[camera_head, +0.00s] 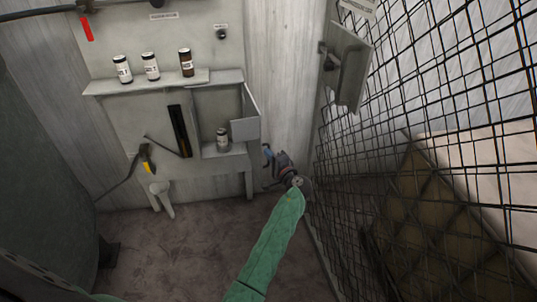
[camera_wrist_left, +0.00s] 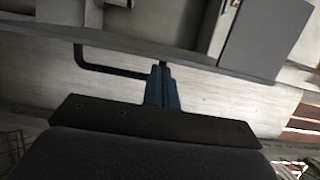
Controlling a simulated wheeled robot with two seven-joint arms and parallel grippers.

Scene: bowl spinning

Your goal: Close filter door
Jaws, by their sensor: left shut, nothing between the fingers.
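The filter door (camera_head: 251,103) is a grey panel at the right side of the wall cabinet's open compartment. It stands swung outward, with a grey block-like part (camera_head: 244,130) at its lower end. My left gripper (camera_head: 267,151), blue at the tips, is shut and empty just right of and below the door. In the left wrist view its blue fingers (camera_wrist_left: 162,88) point at a grey panel edge (camera_wrist_left: 180,50), beside a black bar handle (camera_wrist_left: 88,62). I cannot tell whether they touch. My right gripper is not in view.
A small bottle (camera_head: 222,140) stands inside the compartment. Several bottles (camera_head: 151,67) stand on the shelf above. A wire mesh fence (camera_head: 400,130) runs close along the right of my arm. The brown floor (camera_head: 190,240) is clear left of the arm.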

